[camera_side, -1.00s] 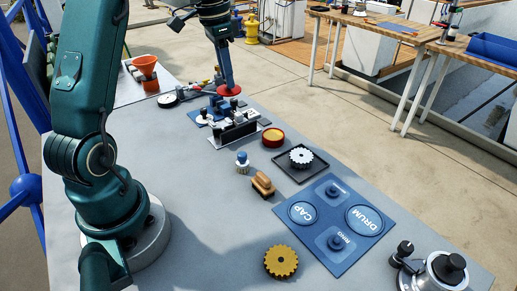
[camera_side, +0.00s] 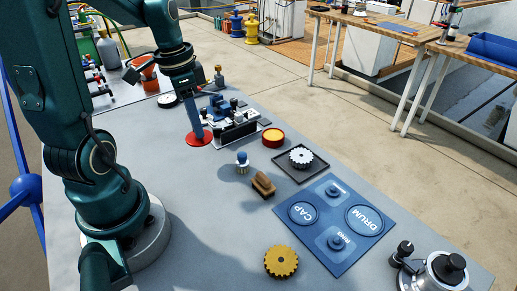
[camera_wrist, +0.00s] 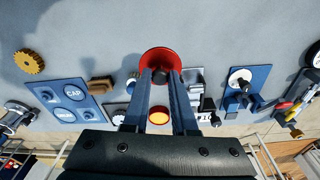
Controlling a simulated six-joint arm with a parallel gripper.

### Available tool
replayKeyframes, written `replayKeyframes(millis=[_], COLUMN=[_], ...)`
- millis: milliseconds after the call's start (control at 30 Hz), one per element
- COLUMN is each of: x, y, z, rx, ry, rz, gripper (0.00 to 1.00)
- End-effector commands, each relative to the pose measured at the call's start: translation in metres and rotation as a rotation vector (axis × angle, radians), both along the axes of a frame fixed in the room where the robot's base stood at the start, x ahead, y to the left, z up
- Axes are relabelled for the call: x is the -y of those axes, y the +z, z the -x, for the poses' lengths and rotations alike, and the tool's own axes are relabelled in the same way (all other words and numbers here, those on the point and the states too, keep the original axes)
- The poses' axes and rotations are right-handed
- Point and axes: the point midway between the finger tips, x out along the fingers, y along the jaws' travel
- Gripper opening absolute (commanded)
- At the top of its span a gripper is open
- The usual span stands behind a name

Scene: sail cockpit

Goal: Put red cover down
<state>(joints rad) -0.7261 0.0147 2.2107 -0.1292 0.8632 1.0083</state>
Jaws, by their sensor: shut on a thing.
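The red cover (camera_side: 199,139) is a flat round disc with a dark knob at its centre, seen in the wrist view (camera_wrist: 153,55). My gripper (camera_side: 195,129) points down and is shut on the knob; its two fingers also show in the wrist view (camera_wrist: 160,75). The cover looks level and low over the grey table, left of the black-and-white fixture. I cannot tell whether it touches the table. A round red pot with a yellow inside (camera_side: 273,137) stands to its right.
The blue mat (camera_side: 318,258) with CAP, DRUM and RING marks lies front right. Near it are a dark tray (camera_side: 298,178) with a white gear, a wooden-handled brush (camera_side: 263,185) and a yellow gear (camera_side: 281,262).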

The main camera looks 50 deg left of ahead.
Motion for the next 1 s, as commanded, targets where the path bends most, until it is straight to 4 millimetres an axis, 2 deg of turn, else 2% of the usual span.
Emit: replayKeyframes(millis=[700,1000], x=[-0.001,-0.002], y=[-0.074,-0.076], z=[0.000,0.000], rx=[0.007,0.011], ry=[0.005,0.007], rz=[-0.006,-0.010], gripper=[0.00,0.00])
